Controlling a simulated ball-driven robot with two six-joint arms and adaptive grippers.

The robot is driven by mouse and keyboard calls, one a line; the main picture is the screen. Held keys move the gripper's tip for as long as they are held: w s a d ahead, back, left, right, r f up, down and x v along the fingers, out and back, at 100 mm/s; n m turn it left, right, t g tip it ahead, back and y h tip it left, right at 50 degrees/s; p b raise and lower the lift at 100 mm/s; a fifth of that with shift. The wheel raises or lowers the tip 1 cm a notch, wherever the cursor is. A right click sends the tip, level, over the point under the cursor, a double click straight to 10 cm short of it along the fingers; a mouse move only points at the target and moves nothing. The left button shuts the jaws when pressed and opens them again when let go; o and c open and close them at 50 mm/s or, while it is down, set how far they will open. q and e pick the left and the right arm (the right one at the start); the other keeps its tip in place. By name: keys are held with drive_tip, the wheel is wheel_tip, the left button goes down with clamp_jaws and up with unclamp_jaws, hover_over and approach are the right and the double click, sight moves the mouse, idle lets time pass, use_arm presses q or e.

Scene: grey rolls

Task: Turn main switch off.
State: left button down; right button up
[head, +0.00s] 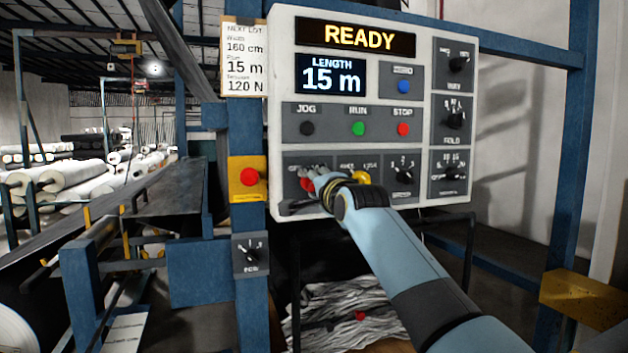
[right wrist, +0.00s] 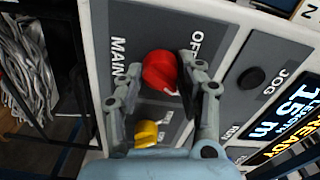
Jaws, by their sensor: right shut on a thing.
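The red main switch knob (right wrist: 158,71) sits on a grey plate marked MAIN, with OF... lettering beside it, in the right wrist view. My right gripper (right wrist: 161,62) has its two fingers on opposite sides of the knob and is shut on it. In the head view my right gripper (head: 318,180) reaches the lower left of the white control panel (head: 384,24) and hides most of the red knob (head: 306,185). The knob's exact pointing direction is hard to tell. The display (head: 358,37) reads READY. My left gripper is not in view.
A yellow knob (right wrist: 146,134) is close beside the red one. JOG, RUN and STOP buttons (head: 358,128) lie just above my gripper. A red button on a yellow plate (head: 249,177) is on the blue post to the left. Several selector knobs (head: 455,118) line the panel's right side.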

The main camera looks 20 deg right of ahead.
drive_tip(key=n+p, duration=0.1)
drive_tip(key=n, duration=0.2)
drive_tip(key=shift+n+p, duration=0.35)
drive_tip(key=shift+n, duration=0.05)
drive_tip(key=n+p, duration=0.1)
drive_tip(key=n, duration=0.2)
drive_tip(key=shift+n, duration=0.3)
drive_tip(key=n, duration=0.3)
drive_tip(key=shift+f+n+p, duration=0.1)
drive_tip(key=shift+n+p, duration=0.2)
drive_tip(key=shift+p, duration=0.1)
drive_tip(key=shift+n, duration=2.2)
drive_tip(key=o, duration=1.2)
drive_tip(key=shift+c, duration=0.2)
